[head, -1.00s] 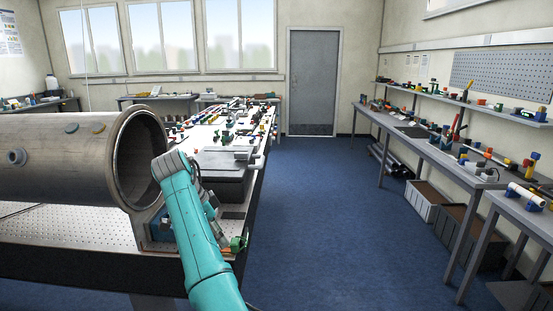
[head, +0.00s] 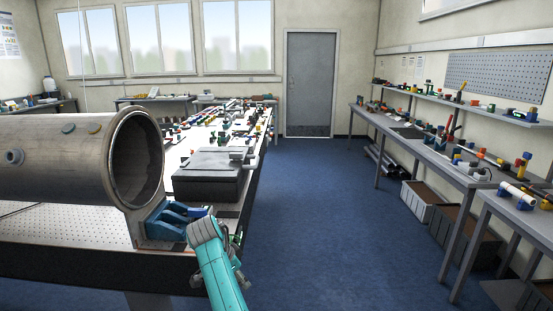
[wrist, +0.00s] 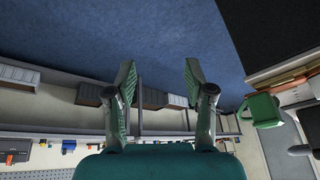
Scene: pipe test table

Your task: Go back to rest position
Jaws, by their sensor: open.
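My gripper (wrist: 157,88) is open in the wrist view, its two fingers apart with nothing between them. Blue floor and the side bench show beyond the fingertips. In the head view my teal arm stands at the near right corner of the pipe table, low and beside the big pipe (head: 70,160). The gripper's fingers are mostly hidden behind the arm there, so the head view does not show their opening. The pipe lies on the table (head: 60,240) with its open end facing right, apart from the arm.
A blue clamp-like part (head: 175,219) sits below the pipe's mouth, close to my arm. A dark case (head: 207,177) lies behind it. A green part (wrist: 262,110) is right of the fingers. The blue floor (head: 320,220) is clear between the table and right bench (head: 430,152).

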